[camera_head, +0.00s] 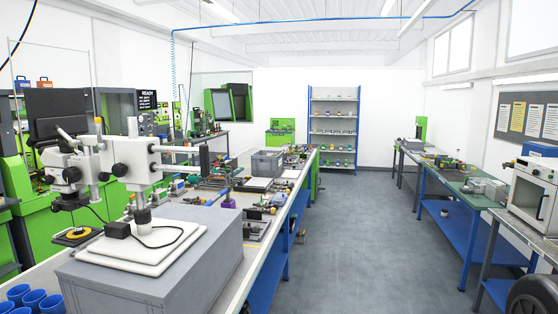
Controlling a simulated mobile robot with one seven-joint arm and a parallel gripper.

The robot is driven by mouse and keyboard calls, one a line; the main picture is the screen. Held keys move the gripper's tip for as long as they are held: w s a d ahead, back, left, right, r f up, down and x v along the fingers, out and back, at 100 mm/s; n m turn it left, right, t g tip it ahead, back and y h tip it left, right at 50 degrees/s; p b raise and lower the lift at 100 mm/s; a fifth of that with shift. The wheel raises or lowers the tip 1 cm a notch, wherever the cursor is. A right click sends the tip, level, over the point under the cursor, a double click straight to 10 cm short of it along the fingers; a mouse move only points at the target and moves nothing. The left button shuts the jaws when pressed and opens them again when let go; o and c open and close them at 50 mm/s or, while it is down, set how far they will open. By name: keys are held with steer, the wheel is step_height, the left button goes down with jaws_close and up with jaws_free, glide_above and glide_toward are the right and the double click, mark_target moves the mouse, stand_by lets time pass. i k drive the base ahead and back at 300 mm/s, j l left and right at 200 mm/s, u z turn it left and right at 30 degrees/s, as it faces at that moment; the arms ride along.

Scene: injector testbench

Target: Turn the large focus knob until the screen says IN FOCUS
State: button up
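A white microscope (136,152) on a stand is at the left, on a grey box on the long bench. Black round knobs show on it, one on the front of the body (120,170) and one further left (72,174). I cannot tell for sure which is the large focus knob. A dark monitor (55,103) stands behind the microscope, with no readable text. A small dark screen (147,99) further back reads READY at the top; its smaller lines are unreadable. IN FOCUS is not legible anywhere. My gripper is not in view.
The grey box (205,262) and blue cups (34,298) are at the front left. The long bench (262,240) holds many small parts and a grey crate (267,163). Open grey floor (350,240) lies between it and the right-hand benches. A white oven-like unit (533,192) stands at right.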

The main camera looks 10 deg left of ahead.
mark_target(71, 174)
steer(key=i+u, duration=0.25)
steer(key=i, duration=0.2)
steer(key=i+l+u, duration=0.2)
steer(key=i, duration=0.3)
steer(key=i+l+u, duration=0.1)
steer(key=i+u, duration=0.15)
steer(key=i, duration=0.2)
